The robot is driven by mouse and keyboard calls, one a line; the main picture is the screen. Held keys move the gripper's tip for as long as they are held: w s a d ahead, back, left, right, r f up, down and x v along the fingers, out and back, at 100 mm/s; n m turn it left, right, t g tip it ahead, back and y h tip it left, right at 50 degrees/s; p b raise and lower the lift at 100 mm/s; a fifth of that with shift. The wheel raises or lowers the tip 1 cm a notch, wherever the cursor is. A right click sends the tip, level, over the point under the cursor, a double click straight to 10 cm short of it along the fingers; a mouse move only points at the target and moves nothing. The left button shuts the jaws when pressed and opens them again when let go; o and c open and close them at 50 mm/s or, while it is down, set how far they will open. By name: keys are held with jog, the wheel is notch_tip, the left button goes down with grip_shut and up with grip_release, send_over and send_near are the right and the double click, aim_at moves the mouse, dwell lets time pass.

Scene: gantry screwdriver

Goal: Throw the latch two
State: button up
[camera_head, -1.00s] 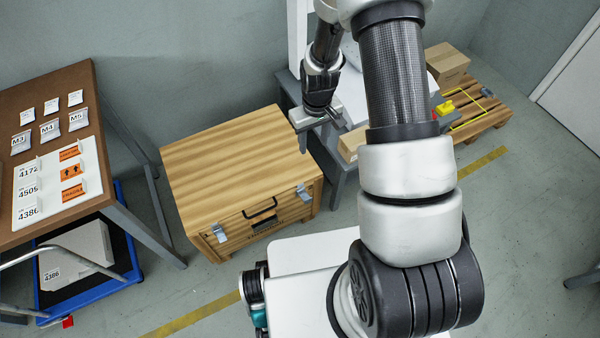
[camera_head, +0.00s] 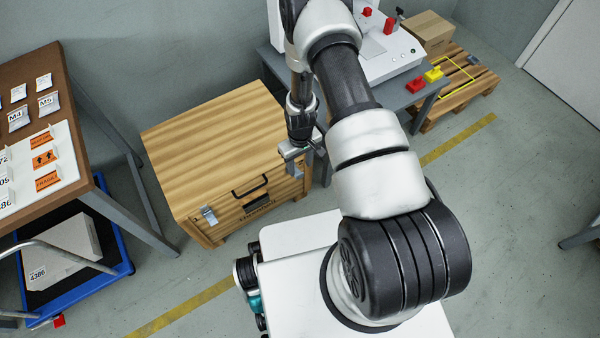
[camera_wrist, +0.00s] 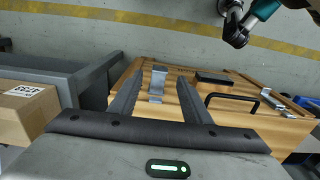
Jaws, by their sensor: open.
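A wooden crate (camera_head: 215,140) stands on the floor with a metal latch (camera_head: 208,215) at the left of its front and a black handle (camera_head: 250,186) in the middle. My gripper (camera_head: 297,158) is at the crate's right front corner and hides the right latch in the head view. In the wrist view, that latch (camera_wrist: 158,82) shows between the two open fingers of my gripper (camera_wrist: 164,72), with nothing gripped. The other latch (camera_wrist: 277,103) is at the right there, past the handle (camera_wrist: 232,97). I cannot tell whether the fingers touch the near latch.
A grey bench (camera_head: 395,100) with a white machine (camera_head: 390,55) and red and yellow parts stands right behind the crate. A cardboard box (camera_wrist: 28,108) is left in the wrist view. A brown sloped board (camera_head: 35,70) stands at the left.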

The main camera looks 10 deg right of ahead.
aim_at(300, 174)
jog(key=shift+f+b, duration=0.4)
jog(key=shift+f, duration=1.95)
grip_shut()
